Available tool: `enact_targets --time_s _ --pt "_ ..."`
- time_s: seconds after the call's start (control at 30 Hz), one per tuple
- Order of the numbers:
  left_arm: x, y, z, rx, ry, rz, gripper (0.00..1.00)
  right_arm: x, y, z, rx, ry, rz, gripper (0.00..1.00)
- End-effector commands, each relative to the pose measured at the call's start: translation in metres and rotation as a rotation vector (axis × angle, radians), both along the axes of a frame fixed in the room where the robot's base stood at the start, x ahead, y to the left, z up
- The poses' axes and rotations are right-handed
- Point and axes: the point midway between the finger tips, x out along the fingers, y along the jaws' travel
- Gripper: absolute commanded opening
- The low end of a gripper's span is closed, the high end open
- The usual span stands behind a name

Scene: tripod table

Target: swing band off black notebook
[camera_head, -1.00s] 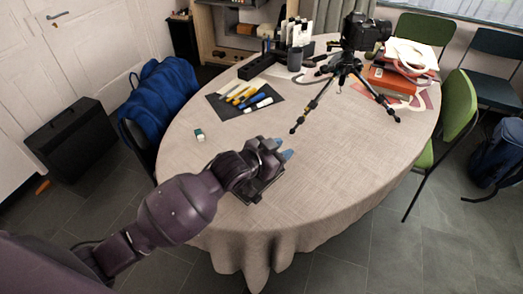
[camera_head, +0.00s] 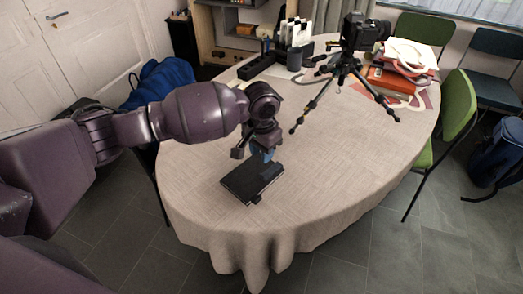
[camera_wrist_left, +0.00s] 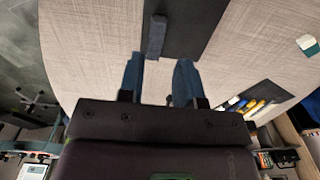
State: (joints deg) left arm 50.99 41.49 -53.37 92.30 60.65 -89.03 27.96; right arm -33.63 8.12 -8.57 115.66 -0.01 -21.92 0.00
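The black notebook (camera_head: 243,181) lies flat on the cloth near the front edge of the table. In the left wrist view its dark cover (camera_wrist_left: 190,22) fills the top middle. A grey-blue band (camera_wrist_left: 156,37) shows as a short strip along one side of the notebook there. My left gripper (camera_head: 266,155) hangs over the notebook's far side, pointing down. In the left wrist view the blue fingers of my left gripper (camera_wrist_left: 159,75) stand apart with nothing between them, and the band lies just beyond the gap. My right gripper is not in view.
A camera on a black tripod (camera_head: 344,75) stands behind to the right, its legs spread on the table. Red books and papers (camera_head: 391,80) lie at the right. A black organizer (camera_head: 256,67) stands at the back. The cloth (camera_head: 350,170) at the right front is clear.

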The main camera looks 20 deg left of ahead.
Motion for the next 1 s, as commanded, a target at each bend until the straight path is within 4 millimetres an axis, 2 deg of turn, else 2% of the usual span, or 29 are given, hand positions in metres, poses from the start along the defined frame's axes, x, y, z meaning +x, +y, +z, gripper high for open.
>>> enact_targets --time_s 0.27,0.87,1.0 --pt "-0.002 0.001 -0.01 0.008 0.014 0.01 0.32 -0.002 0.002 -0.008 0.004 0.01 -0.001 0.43" --pt "-0.002 0.001 -0.058 0.006 0.016 0.01 0.32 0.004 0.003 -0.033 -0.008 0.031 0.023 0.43" --pt "-0.002 0.001 -0.064 0.006 0.011 0.01 0.32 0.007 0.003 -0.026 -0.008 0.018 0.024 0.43"
